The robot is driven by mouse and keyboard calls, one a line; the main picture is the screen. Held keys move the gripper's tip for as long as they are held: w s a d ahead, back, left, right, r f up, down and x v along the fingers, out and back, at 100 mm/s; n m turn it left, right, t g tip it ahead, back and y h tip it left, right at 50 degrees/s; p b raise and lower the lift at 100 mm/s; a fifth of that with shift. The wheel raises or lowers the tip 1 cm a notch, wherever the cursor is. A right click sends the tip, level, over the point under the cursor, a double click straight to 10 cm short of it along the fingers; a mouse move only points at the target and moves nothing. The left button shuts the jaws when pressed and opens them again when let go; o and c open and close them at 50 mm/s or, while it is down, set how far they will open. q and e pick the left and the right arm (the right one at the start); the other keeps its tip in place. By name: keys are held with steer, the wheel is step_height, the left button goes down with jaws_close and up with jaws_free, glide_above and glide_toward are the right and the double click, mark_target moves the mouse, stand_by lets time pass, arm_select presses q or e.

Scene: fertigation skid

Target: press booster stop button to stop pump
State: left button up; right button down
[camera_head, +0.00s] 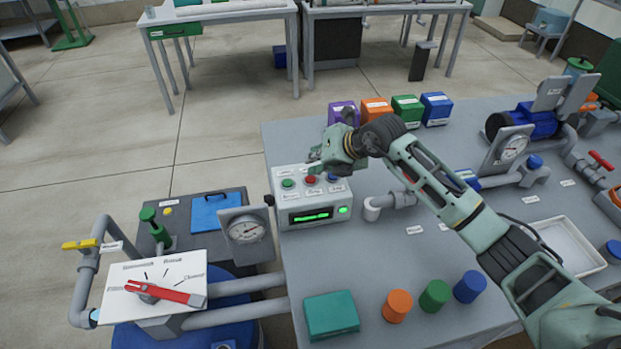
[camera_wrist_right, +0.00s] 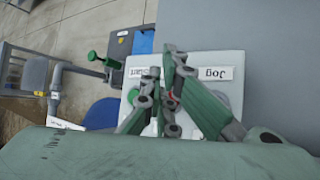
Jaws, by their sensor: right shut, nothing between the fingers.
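The white control box (camera_head: 313,213) stands on the grey bench in the head view. Its sloped top carries a green button (camera_head: 288,184), a red button (camera_head: 310,180) and a blue button (camera_head: 333,178) with small labels; its front has a lit green display (camera_head: 310,217). My right gripper (camera_head: 316,168) is shut and empty, just above and behind the red button; contact cannot be told. In the right wrist view the shut fingers (camera_wrist_right: 171,98) cover much of the box top (camera_wrist_right: 222,92), with a bit of red showing between them. My left gripper is not in view.
Purple, orange, green and blue boxes (camera_head: 437,108) stand behind my right arm. A teal box (camera_head: 331,315) and several coloured cylinders (camera_head: 435,296) stand at the front. A gauge (camera_head: 245,229) and red-handled selector panel (camera_head: 154,283) are left. A pipe elbow (camera_head: 374,207) lies right of the control box.

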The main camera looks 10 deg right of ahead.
mark_target(315, 177)
steer(key=shift+f, duration=0.1)
stand_by(0.5)
steer(key=shift+f+b, duration=0.3)
steer(key=shift+f, duration=0.05)
steer(key=shift+f+b, duration=0.3)
steer(key=shift+f, duration=0.15)
stand_by(0.5)
steer(key=shift+r, duration=0.1)
steer(key=shift+r+p, duration=0.6)
steer(key=shift+r, duration=0.15)
step_height(315, 177, up, 5)
steer(key=p, duration=0.3)
stand_by(0.4)
steer(key=shift+s+f, duration=0.1)
stand_by(0.6)
